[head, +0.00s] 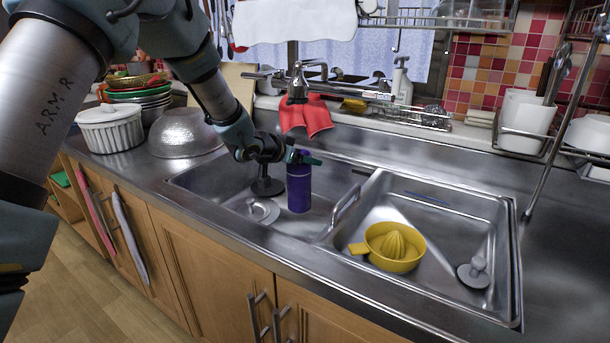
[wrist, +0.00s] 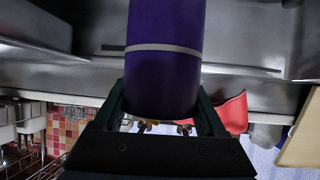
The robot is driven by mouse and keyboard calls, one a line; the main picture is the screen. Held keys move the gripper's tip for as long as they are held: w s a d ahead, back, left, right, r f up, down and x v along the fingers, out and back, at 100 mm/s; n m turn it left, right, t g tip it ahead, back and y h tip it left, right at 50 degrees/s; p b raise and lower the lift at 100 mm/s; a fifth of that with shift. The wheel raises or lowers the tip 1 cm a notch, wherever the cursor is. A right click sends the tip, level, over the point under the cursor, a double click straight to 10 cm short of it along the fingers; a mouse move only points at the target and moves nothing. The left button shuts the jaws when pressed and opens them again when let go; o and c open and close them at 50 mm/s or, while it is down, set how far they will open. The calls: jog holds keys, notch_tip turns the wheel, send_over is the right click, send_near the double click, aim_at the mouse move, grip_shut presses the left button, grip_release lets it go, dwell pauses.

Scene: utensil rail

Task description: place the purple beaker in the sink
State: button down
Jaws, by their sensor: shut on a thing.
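The purple beaker (head: 299,188) is upright within the outline of the left basin of the steel sink (head: 215,183) in the head view. I cannot tell whether its base touches the basin floor. My gripper (head: 303,158) is shut on the beaker near its top, coming in from the left. In the wrist view the beaker (wrist: 164,60) fills the space between the two fingers of my gripper (wrist: 162,104), with a pale band around it. The far side of the beaker is hidden.
The right basin holds a yellow citrus juicer (head: 394,247) and a grey plug (head: 474,272). Another plug (head: 262,210) lies in the left basin. A tap (head: 298,85) and a red cloth (head: 306,116) are behind. A metal bowl (head: 185,133) stands on the left counter.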

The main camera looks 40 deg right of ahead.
aim_at(291, 171)
jog(key=shift+s+f, duration=0.1)
jog(key=shift+f, duration=2.2)
jog(key=shift+f, duration=0.15)
grip_release()
jog(key=b+v, duration=0.1)
jog(key=v, duration=1.1)
